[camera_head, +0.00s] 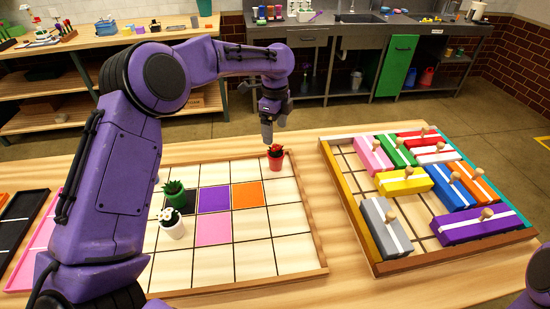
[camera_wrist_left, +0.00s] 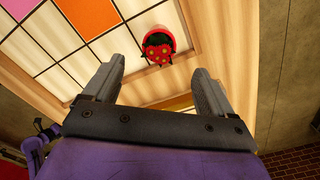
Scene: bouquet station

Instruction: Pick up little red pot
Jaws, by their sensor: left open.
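The little red pot (camera_head: 275,161) stands upright on a light square near the far right corner of the tiled board, with red blooms on a dark green plant. In the left wrist view the red pot (camera_wrist_left: 159,46) is beyond the fingertips, between their lines. My left gripper (camera_head: 268,138) is above and just left of the pot, pointing down. Its fingers (camera_wrist_left: 157,72) are apart and hold nothing. The right gripper does not show; only a purple part of my body is at the lower right.
A dark green plant (camera_head: 174,190) and a white-flowered pot (camera_head: 172,224) stand on the board (camera_head: 283,258). A wooden tray (camera_head: 345,217) with several coloured blocks stands to the right. Light squares around the red pot are clear.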

